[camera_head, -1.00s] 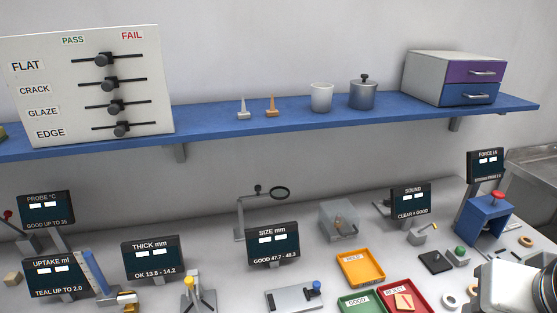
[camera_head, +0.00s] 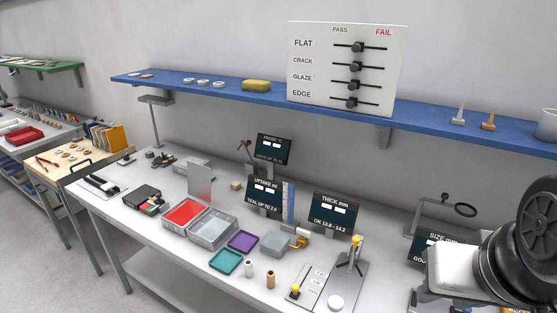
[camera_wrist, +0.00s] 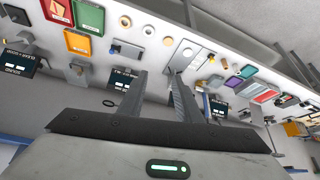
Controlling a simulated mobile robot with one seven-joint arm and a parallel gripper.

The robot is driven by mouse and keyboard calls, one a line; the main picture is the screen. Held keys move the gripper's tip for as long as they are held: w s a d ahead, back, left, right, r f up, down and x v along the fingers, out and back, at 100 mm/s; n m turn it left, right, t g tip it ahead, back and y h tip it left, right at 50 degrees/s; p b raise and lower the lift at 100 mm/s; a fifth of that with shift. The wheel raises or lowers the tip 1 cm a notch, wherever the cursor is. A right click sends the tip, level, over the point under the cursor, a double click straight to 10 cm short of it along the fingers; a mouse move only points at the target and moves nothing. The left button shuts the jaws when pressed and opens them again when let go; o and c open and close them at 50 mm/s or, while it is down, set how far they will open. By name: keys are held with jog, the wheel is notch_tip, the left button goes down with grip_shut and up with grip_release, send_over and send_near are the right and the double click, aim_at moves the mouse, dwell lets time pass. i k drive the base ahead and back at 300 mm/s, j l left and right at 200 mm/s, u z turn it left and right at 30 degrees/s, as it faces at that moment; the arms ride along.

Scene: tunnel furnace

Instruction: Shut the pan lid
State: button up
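A red tray (camera_head: 184,213) and an open grey box (camera_head: 212,232) stand side by side left of the table's middle in the head view. A thin grey panel (camera_head: 200,181) stands upright behind them and looks like a raised lid. I cannot tell for sure that it is the pan lid. In the wrist view, which is upside down, the red tray (camera_wrist: 266,96) is small and far off at right. My gripper (camera_wrist: 161,74) is open and empty, fingers apart, above the table. It does not show in the head view and is well away from the panel.
Displays (camera_head: 334,212) stand along the wall side. A purple tray (camera_head: 242,241), a teal tray (camera_head: 226,261) and small posts lie right of the grey box. A blue shelf (camera_head: 210,90) overhangs the back. A wooden-topped table (camera_head: 72,156) stands at left.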

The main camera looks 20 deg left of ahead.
aim_at(200, 176)
jog(key=u, duration=1.45)
jog(key=k+u, duration=0.1)
jog(key=k, duration=0.2)
jog(key=k+z, duration=0.15)
jog(key=z, duration=0.35)
jog(key=k+z, duration=0.2)
jog(key=z, duration=0.3)
jog(key=i+j+z, duration=0.15)
jog(key=j+z, duration=0.15)
jog(key=i+j+z, duration=0.15)
jog(key=j+z, duration=0.2)
jog(key=i+j, duration=0.1)
jog(key=j, duration=0.35)
jog(key=i+j, duration=0.1)
jog(key=j, duration=0.35)
jog(key=i+j, duration=0.1)
jog(key=j, duration=0.35)
jog(key=i+j, duration=0.1)
jog(key=j, duration=0.4)
jog(key=i+j, duration=0.15)
jog(key=j, duration=0.3)
jog(key=i+j, duration=0.1)
jog(key=j, duration=0.35)
jog(key=i+j, duration=0.1)
jog(key=j, duration=0.35)
jog(key=i+j, duration=0.1)
jog(key=j, duration=0.35)
